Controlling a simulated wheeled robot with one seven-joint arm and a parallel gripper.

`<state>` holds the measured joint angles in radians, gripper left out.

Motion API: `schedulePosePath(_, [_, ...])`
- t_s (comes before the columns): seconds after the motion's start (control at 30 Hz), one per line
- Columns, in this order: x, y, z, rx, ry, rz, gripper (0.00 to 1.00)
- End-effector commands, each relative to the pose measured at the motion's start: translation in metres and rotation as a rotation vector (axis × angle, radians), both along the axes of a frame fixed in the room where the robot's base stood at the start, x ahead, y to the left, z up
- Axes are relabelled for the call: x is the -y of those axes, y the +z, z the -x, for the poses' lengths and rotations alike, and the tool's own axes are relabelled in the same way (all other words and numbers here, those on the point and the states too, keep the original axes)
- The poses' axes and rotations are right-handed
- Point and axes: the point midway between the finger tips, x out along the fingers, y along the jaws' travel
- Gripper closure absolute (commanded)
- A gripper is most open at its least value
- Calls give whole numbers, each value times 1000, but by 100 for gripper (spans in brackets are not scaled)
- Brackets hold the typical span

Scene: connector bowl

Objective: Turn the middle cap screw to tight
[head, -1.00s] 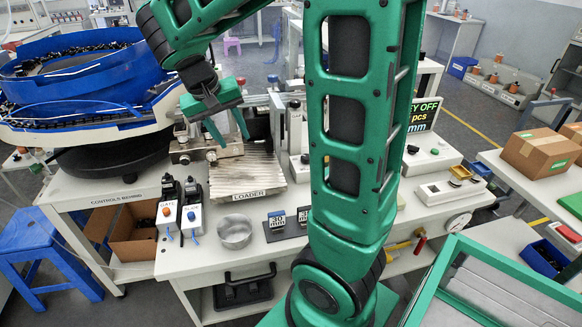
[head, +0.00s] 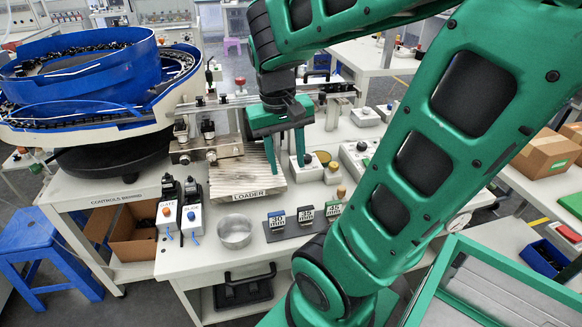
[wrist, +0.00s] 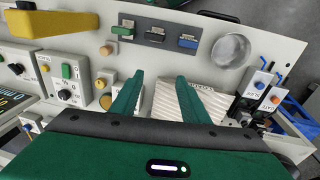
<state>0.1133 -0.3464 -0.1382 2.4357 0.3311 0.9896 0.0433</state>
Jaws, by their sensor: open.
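A metal clamp block (head: 207,150) sits on the bench behind the ribbed LOADER plate (head: 250,185). It carries small round heads, too small to tell which is the middle cap screw or how tight it is. My gripper (head: 287,168) is open and empty, pointing down by the right side of the LOADER plate, right of the block and apart from it. In the wrist view, my two green fingers (wrist: 155,85) are spread with nothing between them, and the ribbed plate (wrist: 203,103) shows beyond and beside the right finger. The clamp block is not visible there.
A blue bowl feeder (head: 85,60) stands at left. The GATE and SLIDE switch boxes (head: 180,215), a metal dish (head: 235,231) and several numbered blocks (head: 305,214) line the front. Control boxes with knobs (head: 308,165) stand right of my gripper. A rail (head: 230,100) runs behind.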

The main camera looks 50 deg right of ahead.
Motion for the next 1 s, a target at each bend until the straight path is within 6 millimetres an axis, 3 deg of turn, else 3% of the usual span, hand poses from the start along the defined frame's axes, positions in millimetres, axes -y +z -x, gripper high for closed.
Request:
schedulePosePath(0.23, [-4, -5, 25, -1, 1, -46, 59])
schedulePosePath(0.7, [-6, -7, 33, -2, 2, -59, 59])
schedulePosePath(1.0, [-21, -19, 75, 7, 11, -145, 59])
